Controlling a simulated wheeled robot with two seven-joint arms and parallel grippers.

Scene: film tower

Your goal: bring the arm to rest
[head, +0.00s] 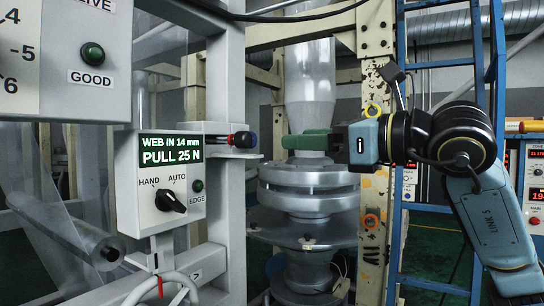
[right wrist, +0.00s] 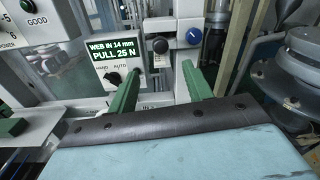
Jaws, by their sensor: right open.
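My right gripper (head: 284,142) is in the middle of the head view, its green fingers pointing left. Its arm comes in from the right. In the right wrist view the two green fingers (right wrist: 158,78) stand well apart with nothing between them. The gripper is open and empty. It is to the right of a small dark knob (head: 243,139) on a bracket, with a visible gap between them in the head view.
A metal tower with round plates (head: 308,178) stands behind the gripper. A blue ladder (head: 398,225) rises behind my arm.

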